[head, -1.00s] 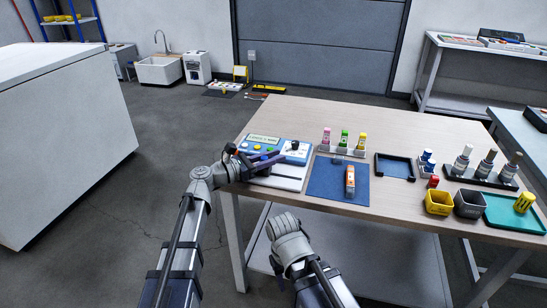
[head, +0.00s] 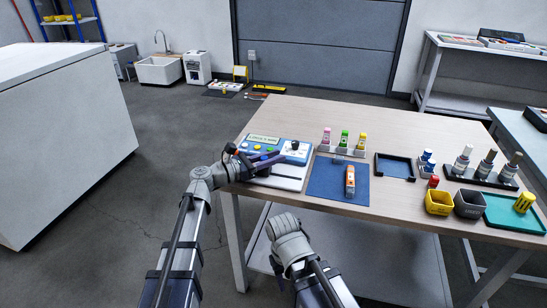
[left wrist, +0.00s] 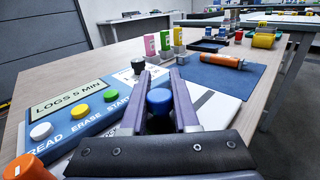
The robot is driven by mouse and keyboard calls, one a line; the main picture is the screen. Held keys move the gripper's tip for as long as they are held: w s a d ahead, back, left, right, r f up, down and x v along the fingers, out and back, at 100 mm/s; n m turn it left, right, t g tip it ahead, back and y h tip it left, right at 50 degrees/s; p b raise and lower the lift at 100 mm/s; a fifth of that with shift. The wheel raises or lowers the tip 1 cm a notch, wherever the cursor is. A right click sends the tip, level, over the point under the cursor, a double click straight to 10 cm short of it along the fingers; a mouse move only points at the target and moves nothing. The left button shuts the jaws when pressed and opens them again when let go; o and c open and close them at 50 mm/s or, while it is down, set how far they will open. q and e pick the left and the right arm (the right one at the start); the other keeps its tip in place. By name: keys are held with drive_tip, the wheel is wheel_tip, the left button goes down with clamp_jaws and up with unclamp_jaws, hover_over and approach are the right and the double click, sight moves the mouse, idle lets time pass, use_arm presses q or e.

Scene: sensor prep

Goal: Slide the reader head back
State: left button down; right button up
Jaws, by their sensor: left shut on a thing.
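The reader (head: 262,147) is a blue and white device at the left end of the table. In the left wrist view its panel (left wrist: 90,112) shows a display reading "LOGS 5 MIN" and buttons marked READ, ERASE and START. A white plate with a dark slot (head: 285,177) lies at its front. My left gripper (head: 268,158) is over this plate. In the left wrist view its purple fingers stand either side of a round blue knob (left wrist: 160,101), shut on it. What lies under the knob is hidden. Of my right arm only links show; its fingers are not visible.
A blue mat (head: 325,183) with an orange vial (head: 350,180) lies right of the reader. Behind it stands a rack of pink, green and yellow vials (head: 344,139). A black knob (head: 294,145) rises at the reader's right. A black-rimmed tray (head: 378,168) and cups are farther right.

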sight(273, 182)
use_arm(q)
drive_tip(key=shift+d, duration=0.1)
drive_tip(key=d, duration=0.2)
drive_tip(key=s+d, duration=0.1)
drive_tip(key=d, duration=0.1)
drive_tip(key=s+d, duration=0.1)
drive_tip(key=d, duration=0.1)
drive_tip(key=shift+s+d, duration=0.1)
drive_tip(key=shift+d, duration=0.05)
drive_tip(key=c, duration=0.7)
unclamp_jaws()
drive_tip(key=shift+d, duration=0.1)
drive_tip(key=shift+o, duration=0.2)
drive_tip(key=v, duration=0.7)
drive_tip(key=shift+s+a, duration=0.15)
drive_tip(key=shift+a, duration=0.25)
